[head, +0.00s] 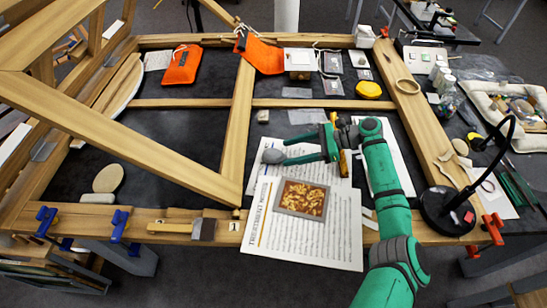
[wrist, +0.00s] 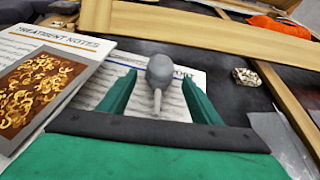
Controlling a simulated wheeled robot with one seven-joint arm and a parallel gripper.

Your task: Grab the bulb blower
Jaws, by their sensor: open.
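The bulb blower is a grey rounded bulb with a thin pale nozzle. My gripper (head: 286,152) has green fingers spread apart, with the tips just beside the bulb. In the wrist view my gripper (wrist: 158,80) shows a finger on each side of the nozzle. I cannot tell whether either finger touches the blower.
A framed gilt fragment (head: 302,199) lies on the treatment notes (head: 300,245) in front of my gripper. A wooden beam (head: 239,130) of the frame rises left of the blower. A small pale block (head: 263,116) lies beyond it. A black lamp (head: 447,210) stands at right.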

